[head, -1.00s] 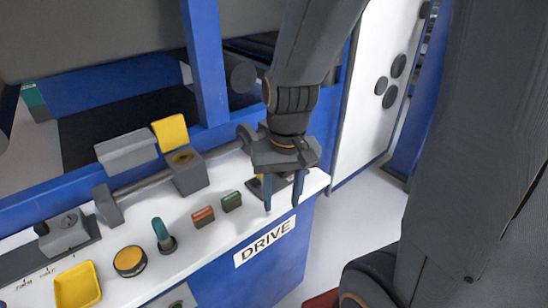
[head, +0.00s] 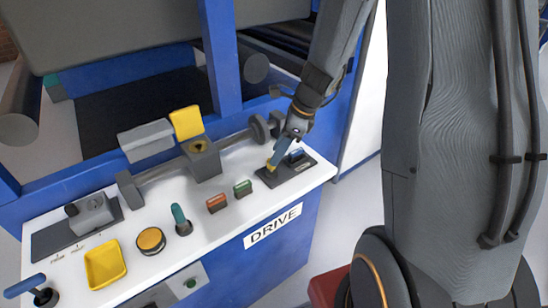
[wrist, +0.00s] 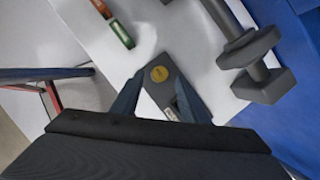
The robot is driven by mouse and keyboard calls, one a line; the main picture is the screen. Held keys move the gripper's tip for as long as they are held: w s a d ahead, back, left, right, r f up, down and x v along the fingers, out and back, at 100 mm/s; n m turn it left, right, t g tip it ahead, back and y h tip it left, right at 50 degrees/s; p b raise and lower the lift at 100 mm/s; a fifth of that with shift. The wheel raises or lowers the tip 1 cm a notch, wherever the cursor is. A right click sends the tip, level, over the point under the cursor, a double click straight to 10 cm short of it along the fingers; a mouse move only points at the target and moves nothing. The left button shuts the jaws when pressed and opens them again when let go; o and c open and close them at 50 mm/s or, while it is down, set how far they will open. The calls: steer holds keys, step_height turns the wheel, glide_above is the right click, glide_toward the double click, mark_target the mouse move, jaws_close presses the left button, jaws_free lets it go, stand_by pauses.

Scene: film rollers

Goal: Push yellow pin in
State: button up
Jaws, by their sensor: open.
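The yellow pin (wrist: 159,74) shows in the wrist view as a small round yellow head on a dark grey plate (wrist: 165,92). In the head view only a bit of yellow (head: 271,166) shows, beside a blue fingertip, on the plate (head: 268,180) at the right end of the white panel. My gripper (head: 284,159) is open, its two blue fingers pointing down over the plate. In the wrist view the pin head lies just beyond and between the fingertips (wrist: 160,88). Nothing is held. I cannot tell whether a finger touches the pin or plate.
A grey bar with round collars (head: 262,128) runs behind the plate. Red (head: 217,203) and green (head: 243,188) blocks stand to its left, then a teal lever (head: 180,219), an orange button (head: 151,240) and a yellow tray (head: 106,264). The panel's right edge is close.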

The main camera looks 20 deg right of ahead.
steer(key=shift+x, duration=1.8)
jaws_close()
